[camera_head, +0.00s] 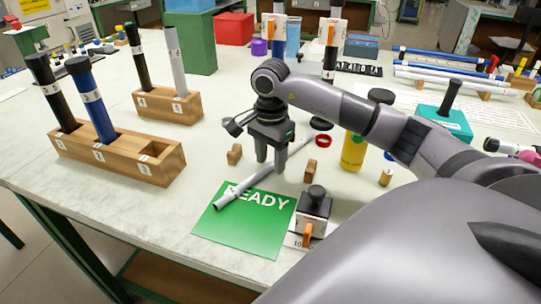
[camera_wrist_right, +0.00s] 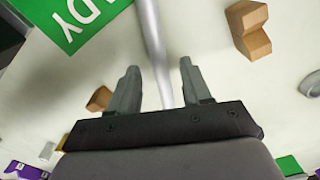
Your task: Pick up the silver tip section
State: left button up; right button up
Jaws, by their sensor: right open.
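The silver tip section (camera_head: 236,193) is a thin silver rod lying at a slant, its near end over the green READY mat (camera_head: 235,233) and its far end on the table. My right gripper (camera_head: 270,166) is above the rod, fingers pointing down on either side of it. In the right wrist view the rod (camera_wrist_right: 151,32) runs between the open fingers (camera_wrist_right: 158,82), and the fingers do not visibly press on it. My left gripper is not in view.
Two small wooden blocks (camera_head: 234,154) (camera_head: 310,168) flank the rod. A black-and-grey clamp device (camera_head: 314,205) stands at the mat's right edge. A yellow cylinder (camera_head: 352,150) and red ring (camera_head: 323,141) are to the right. Wooden racks (camera_head: 120,160) (camera_head: 167,108) holding rods stand left.

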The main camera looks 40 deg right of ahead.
jog(key=shift+f, duration=0.3)
grip_shut()
jog(key=shift+r, duration=0.15)
